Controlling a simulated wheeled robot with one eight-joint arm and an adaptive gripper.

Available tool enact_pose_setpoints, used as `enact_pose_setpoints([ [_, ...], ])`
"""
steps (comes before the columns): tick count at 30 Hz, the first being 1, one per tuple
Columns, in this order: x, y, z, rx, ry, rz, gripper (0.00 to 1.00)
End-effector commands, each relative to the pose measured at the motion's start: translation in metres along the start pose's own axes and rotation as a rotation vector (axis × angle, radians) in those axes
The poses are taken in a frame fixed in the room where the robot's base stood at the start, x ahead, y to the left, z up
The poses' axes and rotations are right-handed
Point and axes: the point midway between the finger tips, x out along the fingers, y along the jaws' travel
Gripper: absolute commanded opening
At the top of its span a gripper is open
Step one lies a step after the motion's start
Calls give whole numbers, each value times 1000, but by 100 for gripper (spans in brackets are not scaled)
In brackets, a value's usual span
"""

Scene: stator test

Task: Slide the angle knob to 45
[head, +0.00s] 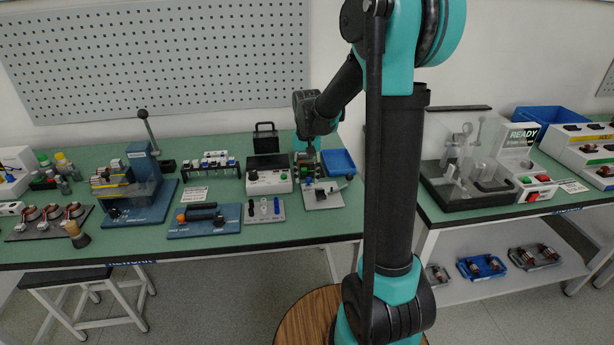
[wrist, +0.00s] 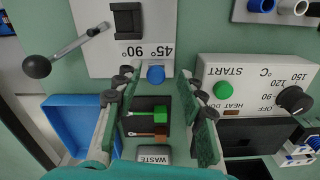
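The grey plate (wrist: 95,65) at the top of the wrist view carries upside-down 45° and 90° marks, with 45° on the right. A round blue knob (wrist: 156,74) sits at its lower edge, closer to the 45° mark than to the 90° mark; I take it as the angle knob. My gripper (wrist: 158,80) is open, with the knob in the gap between its fingertips. I cannot tell whether a finger touches it.
A lever with a black ball (wrist: 37,66) juts from the plate's left. A white heater box (wrist: 250,75) stands close on the right. Below are a dark tray (wrist: 145,103) with green and brown pieces, a WASTE bin (wrist: 153,154) and a blue bin (wrist: 68,108).

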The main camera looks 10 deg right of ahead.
Motion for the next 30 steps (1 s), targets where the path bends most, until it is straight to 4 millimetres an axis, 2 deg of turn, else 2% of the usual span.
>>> enact_pose_setpoints([
  [5,-20,0,0,0,0,0,40],
  [12,-67,0,1,0,0,0,40],
  [18,-100,0,0,-1,0,0,40],
  [24,-116,-1,0,-1,0,-1,40],
  [30,-118,0,0,-1,0,0,40],
])
